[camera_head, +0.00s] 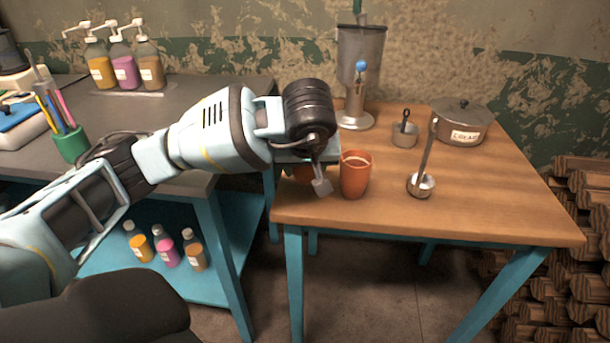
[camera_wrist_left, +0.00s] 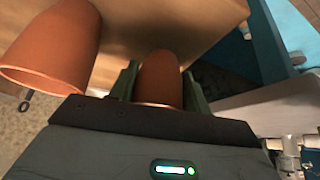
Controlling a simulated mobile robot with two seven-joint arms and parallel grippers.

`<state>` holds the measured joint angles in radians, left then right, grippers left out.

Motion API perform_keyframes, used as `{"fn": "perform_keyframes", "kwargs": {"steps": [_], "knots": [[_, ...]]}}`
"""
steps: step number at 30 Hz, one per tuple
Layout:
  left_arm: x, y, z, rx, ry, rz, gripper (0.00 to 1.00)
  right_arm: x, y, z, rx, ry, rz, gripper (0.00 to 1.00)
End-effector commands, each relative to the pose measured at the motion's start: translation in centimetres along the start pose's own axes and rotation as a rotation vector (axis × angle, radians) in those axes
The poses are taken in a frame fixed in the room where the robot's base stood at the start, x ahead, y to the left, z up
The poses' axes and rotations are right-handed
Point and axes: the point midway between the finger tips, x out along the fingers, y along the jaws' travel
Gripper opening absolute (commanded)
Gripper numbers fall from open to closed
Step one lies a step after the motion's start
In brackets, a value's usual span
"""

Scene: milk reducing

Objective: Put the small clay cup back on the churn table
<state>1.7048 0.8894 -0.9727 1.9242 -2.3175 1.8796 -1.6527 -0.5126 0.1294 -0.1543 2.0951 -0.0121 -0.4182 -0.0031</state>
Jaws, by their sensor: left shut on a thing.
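The small clay cup (camera_wrist_left: 160,78) is brown-orange and sits between the two fingers of my left gripper (camera_wrist_left: 158,88) in the left wrist view. In the head view my left gripper (camera_head: 312,178) is at the left end of the wooden churn table (camera_head: 450,215). It is shut on the small cup, which is mostly hidden there behind the wrist and a finger. I cannot tell whether the cup touches the tabletop. A larger clay cup (camera_head: 355,175) stands upright just right of the gripper; it also shows in the left wrist view (camera_wrist_left: 50,45). My right gripper is not in view.
The front right tabletop is clear. A grey counter (camera_head: 200,182) with bottles is at left.

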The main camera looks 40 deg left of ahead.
Motion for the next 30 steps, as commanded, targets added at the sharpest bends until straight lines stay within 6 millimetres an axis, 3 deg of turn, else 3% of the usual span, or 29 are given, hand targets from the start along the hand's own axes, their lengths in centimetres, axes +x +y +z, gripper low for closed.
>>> {"fn": "perform_keyframes", "kwargs": {"steps": [4,16,17,21,30], "knots": [[1.7,0.0,1.0,0.001,-0.001,-0.001,0.18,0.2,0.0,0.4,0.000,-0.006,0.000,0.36],[2.1,0.0,1.2,0.000,0.000,-0.001,0.18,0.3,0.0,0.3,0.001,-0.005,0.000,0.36],[2.2,0.0,1.3,0.001,0.000,-0.001,0.49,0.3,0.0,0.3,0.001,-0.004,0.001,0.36],[2.1,0.0,1.3,0.000,0.000,-0.001,0.67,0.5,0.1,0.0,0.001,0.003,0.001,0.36],[2.0,0.0,1.2,0.000,0.000,-0.001,0.69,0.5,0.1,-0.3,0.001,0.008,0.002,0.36]]}}
